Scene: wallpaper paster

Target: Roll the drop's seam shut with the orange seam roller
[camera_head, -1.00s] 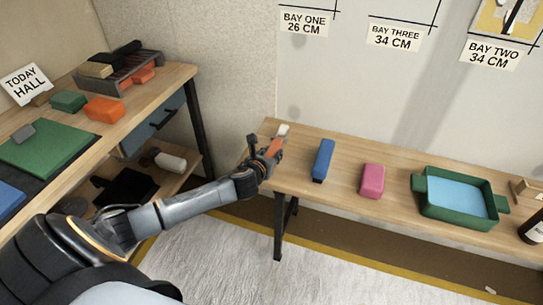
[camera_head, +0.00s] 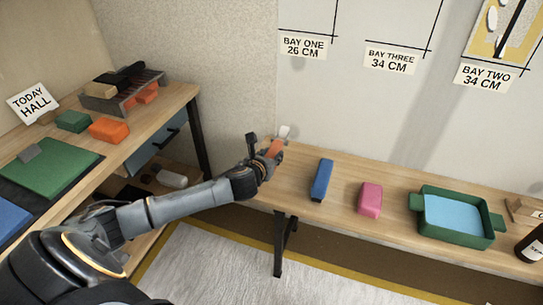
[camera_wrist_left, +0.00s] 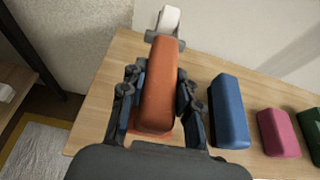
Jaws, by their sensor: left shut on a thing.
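The orange seam roller (camera_head: 274,149) has an orange handle and a pale roller end (camera_head: 284,131). My left gripper (camera_head: 268,158) is shut on its handle, at the left end of the wall bench. In the left wrist view the orange handle (camera_wrist_left: 158,90) lies between the two fingers (camera_wrist_left: 160,100), with the white roller end (camera_wrist_left: 168,19) pointing away. I cannot tell whether the roller is clear of the bench. Part of a pasted drop (camera_head: 508,30) with a yellow, white and black pattern shows on the wall at the top right. Its seam is not clear. My right gripper is not in view.
On the wall bench (camera_head: 290,190) stand a blue block (camera_head: 322,179), a pink block (camera_head: 370,199) and a green tray (camera_head: 455,238) with blue liquid. A dark bottle (camera_head: 532,243) stands at the right edge. The left table (camera_head: 150,112) holds a rack and several blocks.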

